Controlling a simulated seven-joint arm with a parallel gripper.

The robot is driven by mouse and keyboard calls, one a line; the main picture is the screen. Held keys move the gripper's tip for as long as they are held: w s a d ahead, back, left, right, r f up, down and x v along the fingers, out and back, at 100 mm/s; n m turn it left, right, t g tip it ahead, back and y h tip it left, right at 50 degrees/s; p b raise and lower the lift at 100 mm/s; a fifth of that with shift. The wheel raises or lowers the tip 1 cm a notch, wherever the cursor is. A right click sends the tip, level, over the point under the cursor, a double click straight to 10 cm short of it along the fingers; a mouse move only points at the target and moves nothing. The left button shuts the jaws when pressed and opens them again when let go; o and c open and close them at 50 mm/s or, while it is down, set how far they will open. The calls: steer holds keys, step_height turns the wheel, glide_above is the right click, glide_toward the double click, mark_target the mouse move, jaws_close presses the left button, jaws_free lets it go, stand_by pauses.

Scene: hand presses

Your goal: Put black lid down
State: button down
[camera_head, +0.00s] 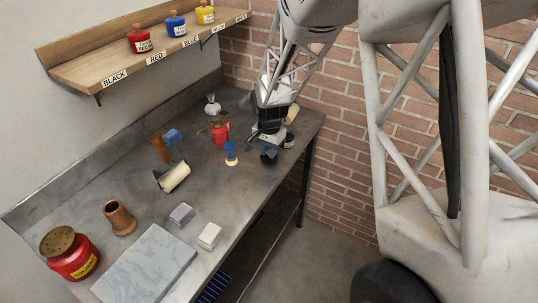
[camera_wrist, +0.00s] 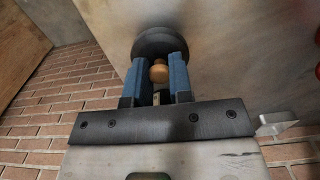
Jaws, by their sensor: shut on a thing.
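The black lid (camera_wrist: 160,39) is a dark round disc with a small wooden knob (camera_wrist: 159,72). My gripper (camera_wrist: 159,70) is shut on the knob, between its two blue fingers. In the head view my gripper (camera_head: 268,149) hangs at the right part of the grey bench, near its front edge. The lid is a small dark shape there; whether it touches the bench I cannot tell.
A red container (camera_head: 220,134) and a blue-topped item (camera_head: 230,150) stand left of my gripper. The shelf (camera_head: 110,69) holds red, blue and yellow jars. The bench middle has free room.

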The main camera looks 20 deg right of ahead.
steer(key=shift+f, duration=1.1)
steer(key=shift+f, duration=0.1)
steer(key=c, duration=1)
jaws_free()
steer(key=shift+r, duration=6.15)
